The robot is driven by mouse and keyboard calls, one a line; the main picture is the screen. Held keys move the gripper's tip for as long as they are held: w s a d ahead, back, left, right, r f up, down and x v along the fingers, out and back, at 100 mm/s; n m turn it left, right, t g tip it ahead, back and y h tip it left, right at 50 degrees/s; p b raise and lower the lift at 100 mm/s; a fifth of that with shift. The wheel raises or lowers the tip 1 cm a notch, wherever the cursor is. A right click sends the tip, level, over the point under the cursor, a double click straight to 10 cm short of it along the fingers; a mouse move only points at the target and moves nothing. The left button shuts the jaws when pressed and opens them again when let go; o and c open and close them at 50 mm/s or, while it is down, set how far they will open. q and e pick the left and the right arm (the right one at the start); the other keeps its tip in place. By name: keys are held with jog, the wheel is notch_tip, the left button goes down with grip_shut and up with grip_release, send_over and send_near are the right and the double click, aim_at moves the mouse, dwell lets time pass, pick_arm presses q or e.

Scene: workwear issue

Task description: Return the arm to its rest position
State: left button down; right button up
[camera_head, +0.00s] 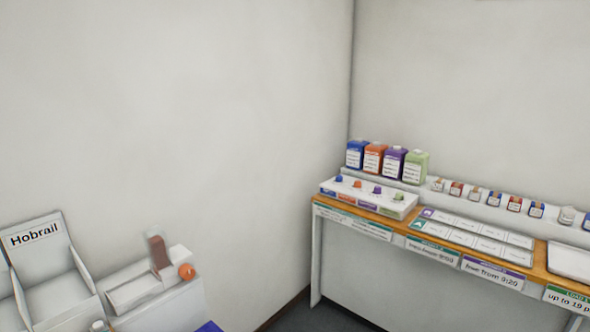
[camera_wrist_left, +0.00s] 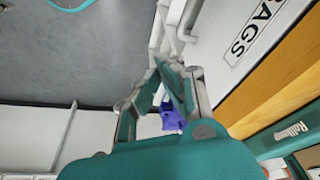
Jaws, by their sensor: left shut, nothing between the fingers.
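My left gripper (camera_wrist_left: 170,72) shows in the left wrist view, its teal and grey fingers closed together with nothing held between them. A blue-purple object (camera_wrist_left: 172,116) shows behind the fingers, partly hidden by them; I cannot tell what it is. Neither gripper shows in the head view, and my right gripper is in no view.
In the wrist view, a white panel reading "BAGS" (camera_wrist_left: 250,38) and a wooden edge (camera_wrist_left: 262,92) lie close right of the fingers; grey floor (camera_wrist_left: 90,60) is left. The head view shows a counter (camera_head: 432,227) with bottles and a "Hobrail" bin (camera_head: 38,255).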

pick_arm(q)
jog(key=s+f+g+b, duration=0.1)
jog(key=s+f+b, duration=0.15)
jog(key=f, duration=2.05)
jog(key=s+a+f+g, duration=0.1)
jog(key=s+a+f, duration=0.2)
jog(key=s+f, duration=1.3)
jog(key=shift+s+f, duration=0.4)
jog(key=shift+a, duration=0.1)
